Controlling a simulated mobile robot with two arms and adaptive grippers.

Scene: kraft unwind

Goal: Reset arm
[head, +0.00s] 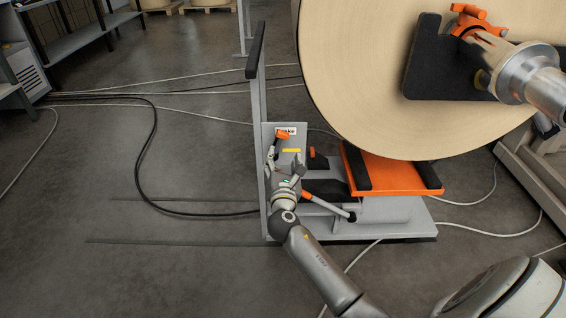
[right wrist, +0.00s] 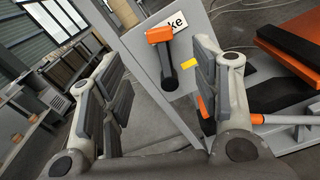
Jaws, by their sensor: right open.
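A lever with an orange knob (head: 283,134) and a dark arm is on the grey panel (head: 293,148) of the lift stand. In the right wrist view the orange knob (right wrist: 159,34) is at the top, with its dark arm (right wrist: 169,78) hanging down beside a white label ending in "ke". My right gripper (head: 285,168) is in front of this panel, just below the knob. Its fingers (right wrist: 165,95) are spread and empty, with the lever seen beyond the gap between them. I cannot tell whether either finger touches it. My left gripper is not in view.
A large kraft roll (head: 370,90) hangs above the orange lift platform (head: 400,178). A grey upright post (head: 258,110) stands left of the panel. An orange-and-grey pedal bar (head: 330,205) lies low near my gripper. Cables (head: 150,150) cross the open floor at left.

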